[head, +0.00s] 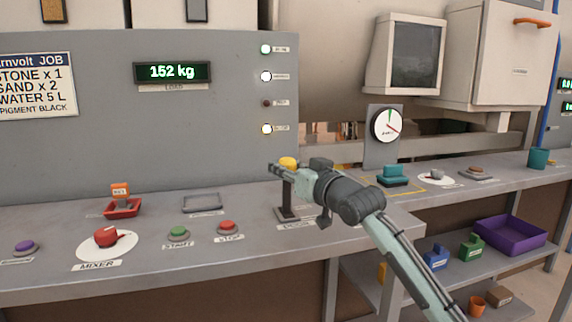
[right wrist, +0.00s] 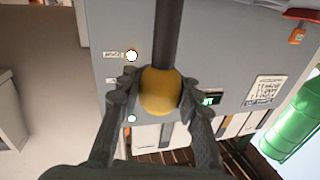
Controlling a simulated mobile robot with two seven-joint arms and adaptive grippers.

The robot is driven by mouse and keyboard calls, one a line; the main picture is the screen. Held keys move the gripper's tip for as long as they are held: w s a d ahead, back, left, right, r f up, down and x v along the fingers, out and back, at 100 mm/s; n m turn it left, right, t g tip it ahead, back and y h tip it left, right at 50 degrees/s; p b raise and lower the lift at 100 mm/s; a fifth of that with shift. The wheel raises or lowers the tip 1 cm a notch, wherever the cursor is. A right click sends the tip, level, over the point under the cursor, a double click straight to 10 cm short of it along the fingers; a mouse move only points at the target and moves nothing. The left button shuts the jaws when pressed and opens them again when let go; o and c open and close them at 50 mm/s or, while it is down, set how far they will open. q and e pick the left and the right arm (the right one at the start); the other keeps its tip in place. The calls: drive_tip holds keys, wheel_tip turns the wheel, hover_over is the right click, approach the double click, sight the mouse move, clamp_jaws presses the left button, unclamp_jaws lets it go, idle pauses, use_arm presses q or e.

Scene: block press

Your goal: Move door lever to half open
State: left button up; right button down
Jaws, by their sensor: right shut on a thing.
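The door lever (head: 287,196) is a dark upright post with a yellow knob on a dark base, at the right part of the near console. Its label is partly legible. My right gripper (head: 290,170) is at the top of the lever, shut on the yellow knob. In the right wrist view the yellow knob (right wrist: 160,92) sits between both fingers, with the dark post (right wrist: 168,35) running up beyond it. In the head view the gripper partly hides the knob. My left gripper is in neither view.
A red stop button (head: 228,226), a green start button (head: 178,233) and a red mixer knob (head: 106,237) lie left of the lever. A white dial gauge (head: 387,125) stands behind to the right. The display (head: 172,72) reads 152 kg.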

drive_tip(key=c, duration=1)
unclamp_jaws()
drive_tip(key=shift+w+d, duration=0.1)
drive_tip(key=shift+d, duration=0.05)
drive_tip(key=v, duration=1.2)
drive_tip(key=shift+f, duration=0.1)
